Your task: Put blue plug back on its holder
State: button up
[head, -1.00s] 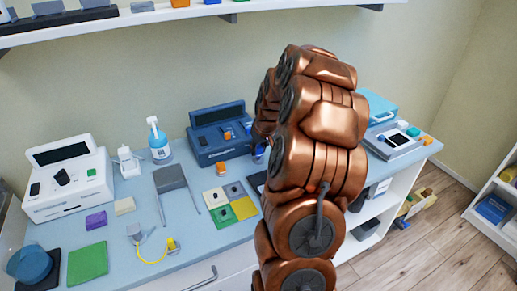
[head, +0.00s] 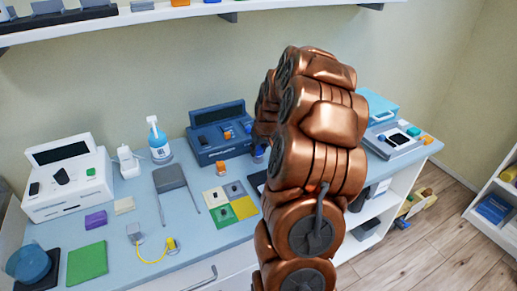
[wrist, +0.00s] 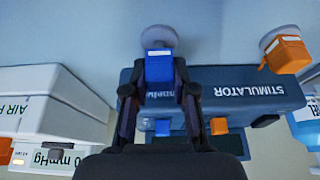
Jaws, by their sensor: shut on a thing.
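The blue plug (wrist: 159,67) is between the fingertips of my gripper (wrist: 160,88) in the wrist view, and the gripper is shut on it. A pale round disc (wrist: 159,36), which looks like its holder, lies at the plug's far end. The plug overlaps the disc's edge, and I cannot tell whether it is seated or just above it. In the head view, my copper arm hides the gripper and most of this area.
An orange plug (wrist: 286,54) stands at a similar round disc. The dark blue stimulator (head: 218,130) stands close by, with a white device (head: 68,178) to the left. A bottle (head: 159,143) stands between them. Flat coloured squares (head: 245,208) lie in front.

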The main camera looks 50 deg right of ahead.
jog(key=shift+f+b, duration=0.4)
jog(key=shift+f, duration=0.45)
dwell(0.5)
dwell(0.3)
jog(key=o, duration=1.4)
jog(key=shift+r, duration=0.15)
jog(key=shift+r, duration=3.4)
